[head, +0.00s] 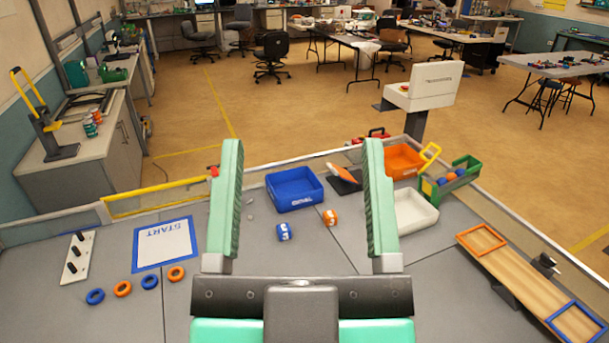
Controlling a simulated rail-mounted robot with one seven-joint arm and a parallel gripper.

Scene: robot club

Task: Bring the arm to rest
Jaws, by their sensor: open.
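My gripper (302,205) is in the middle of the head view, raised in front of the camera above the grey table. Its two green ridged fingers stand wide apart and point away from me. Nothing is between them in its grasp; the things seen through the gap lie on the table beyond. My gripper's dark palm hides the near middle of the table.
Left are rings (123,289), a peg board (77,262) and a START sheet (165,242).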

